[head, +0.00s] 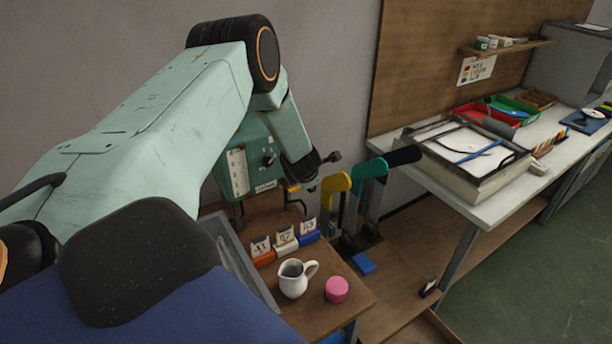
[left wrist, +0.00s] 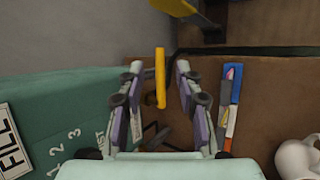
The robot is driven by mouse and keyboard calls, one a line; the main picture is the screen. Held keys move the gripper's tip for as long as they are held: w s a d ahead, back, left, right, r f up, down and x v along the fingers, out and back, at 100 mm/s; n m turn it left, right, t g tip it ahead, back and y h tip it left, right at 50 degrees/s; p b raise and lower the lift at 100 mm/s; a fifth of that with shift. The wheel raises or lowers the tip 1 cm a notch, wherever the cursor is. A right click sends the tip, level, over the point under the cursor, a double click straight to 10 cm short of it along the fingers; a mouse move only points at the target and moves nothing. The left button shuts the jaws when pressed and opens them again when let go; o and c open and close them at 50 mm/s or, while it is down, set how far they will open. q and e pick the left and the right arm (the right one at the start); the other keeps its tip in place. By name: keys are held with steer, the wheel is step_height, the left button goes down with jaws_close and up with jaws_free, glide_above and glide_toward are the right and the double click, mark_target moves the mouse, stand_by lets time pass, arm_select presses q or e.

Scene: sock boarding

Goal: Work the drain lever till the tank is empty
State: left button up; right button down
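The tank (head: 240,170) is a mint-green box against the grey wall, partly behind my left arm in the head view. It has a white scale on its front; in the left wrist view its face (left wrist: 60,125) shows "FILL" and numbers. The water level cannot be made out. A yellow bar, seemingly the drain lever (left wrist: 160,78), stands between the fingers of my left gripper (left wrist: 159,70). The fingers are open, with a gap on both sides of the bar. In the head view the gripper is mostly hidden by my arm. My right gripper is not in view.
A white jug (head: 293,280), pink pot (head: 337,290) and several small card holders (head: 285,243) stand on the low wooden table (head: 345,318). Yellow (head: 334,186) and teal (head: 368,175) sock forms rise behind it. A white bench (head: 500,200) stands right.

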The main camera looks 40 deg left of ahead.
arm_select(q)
steer(key=v, duration=0.6)
steer(key=shift+r, duration=0.2)
steer(key=shift+d, duration=0.1)
stand_by(0.3)
